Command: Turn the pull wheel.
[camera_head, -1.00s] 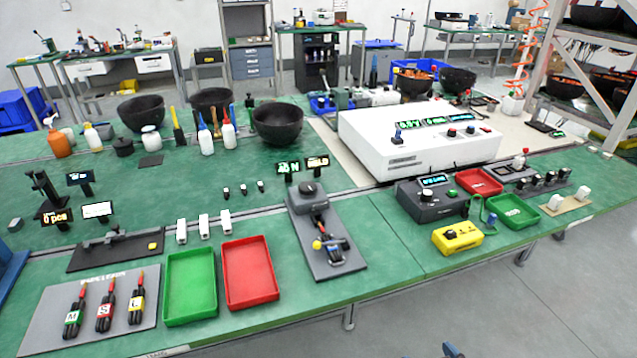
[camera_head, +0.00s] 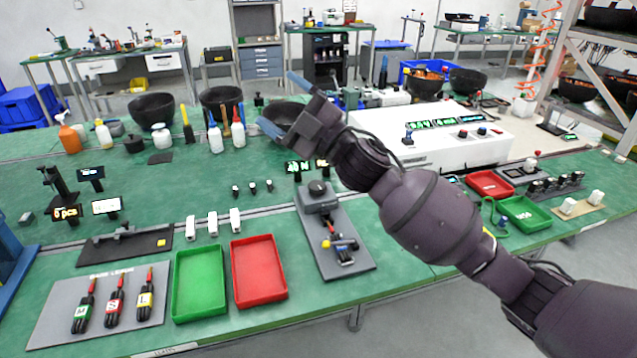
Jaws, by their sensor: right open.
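A small test fixture stands on a dark grey plate (camera_head: 345,262) near the middle of the bench. It has a round black knob (camera_head: 317,188) at its far end. A small yellow ball (camera_head: 326,243) and a metal lever-like part sit nearer the front. I cannot tell for sure which part is the pull wheel. My right gripper (camera_head: 283,105) is open and empty, its blue fingertips pointing left. In the picture it lies above the fixture, over the far part of the bench, and touches nothing that I can see. My left gripper is not in view.
A green tray (camera_head: 176,310) and a red tray (camera_head: 237,291) lie left of the fixture. Black bowls (camera_head: 152,106) and bottles stand farther back. A white instrument (camera_head: 470,148) stands right, partly behind my right arm. The bench between fixture and bowls is mostly clear.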

